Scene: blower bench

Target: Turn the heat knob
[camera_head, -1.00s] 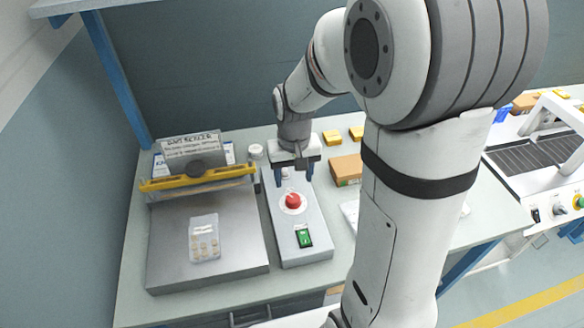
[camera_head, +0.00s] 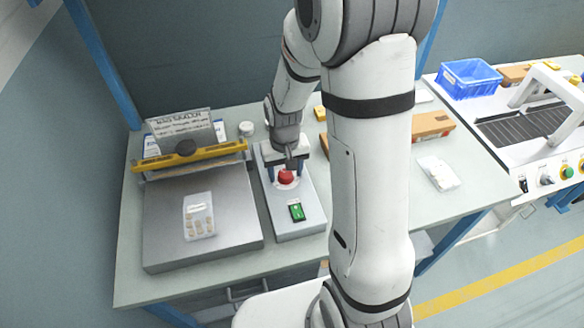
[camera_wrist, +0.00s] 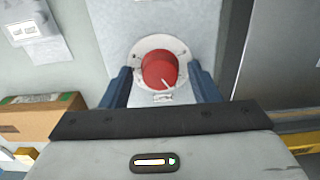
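The red heat knob (camera_head: 286,176) sits on the grey control box (camera_head: 300,228), above a green switch (camera_head: 296,211). In the wrist view the knob (camera_wrist: 159,70) shows on a pale round dial plate with a white pointer line towards the lower right. My gripper (camera_head: 286,172) is over the knob from behind. Its two blue fingers (camera_wrist: 163,82) are open, one on each side of the knob. Gaps show between the fingers and the knob, so it is not gripped.
Left of the box is a sealer with a grey plate (camera_head: 160,235), a yellow bar (camera_head: 190,158) and a clear pouch (camera_head: 198,216). A cardboard box (camera_head: 432,126) and white packets (camera_head: 438,173) lie to the right. A blue crate (camera_head: 468,80) stands on the machine beyond.

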